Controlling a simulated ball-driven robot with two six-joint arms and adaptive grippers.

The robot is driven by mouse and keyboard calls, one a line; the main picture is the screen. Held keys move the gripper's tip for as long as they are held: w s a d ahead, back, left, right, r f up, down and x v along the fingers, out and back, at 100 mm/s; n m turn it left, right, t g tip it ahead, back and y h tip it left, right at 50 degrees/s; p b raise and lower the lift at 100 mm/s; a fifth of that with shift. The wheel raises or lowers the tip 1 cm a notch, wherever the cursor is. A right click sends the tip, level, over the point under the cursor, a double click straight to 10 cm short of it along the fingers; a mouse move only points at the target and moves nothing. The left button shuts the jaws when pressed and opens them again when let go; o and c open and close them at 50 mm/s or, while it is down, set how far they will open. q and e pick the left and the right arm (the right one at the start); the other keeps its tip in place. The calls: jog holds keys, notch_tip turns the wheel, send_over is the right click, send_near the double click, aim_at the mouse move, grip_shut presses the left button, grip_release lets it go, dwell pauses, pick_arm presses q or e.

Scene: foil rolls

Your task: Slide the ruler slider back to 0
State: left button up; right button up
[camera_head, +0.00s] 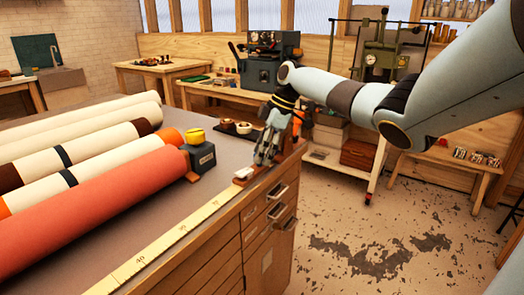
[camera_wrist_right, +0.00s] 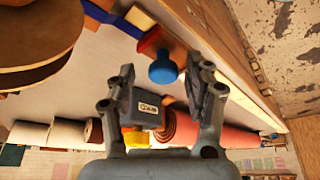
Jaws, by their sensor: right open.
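The pale yellow ruler (camera_head: 160,244) runs along the right edge of the grey table, from the bottom of the head view toward my right gripper. A small white-topped piece with some red (camera_head: 242,174) sits at the ruler's far end; I cannot tell if it is the slider. In the wrist view, a red block (camera_wrist_right: 151,40) with a round blue knob (camera_wrist_right: 163,71) lies below the open fingers, with the knob in line with the gap. My right gripper (camera_head: 266,158) is open, pointing down just beyond the white-topped piece; it frames the wrist view (camera_wrist_right: 160,78). My left gripper is out of view.
Several rolls, with a red one (camera_head: 100,205) nearest, fill the table's left part. Drawers drop off on the right to open floor.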

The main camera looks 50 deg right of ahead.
jog(key=v, duration=1.2)
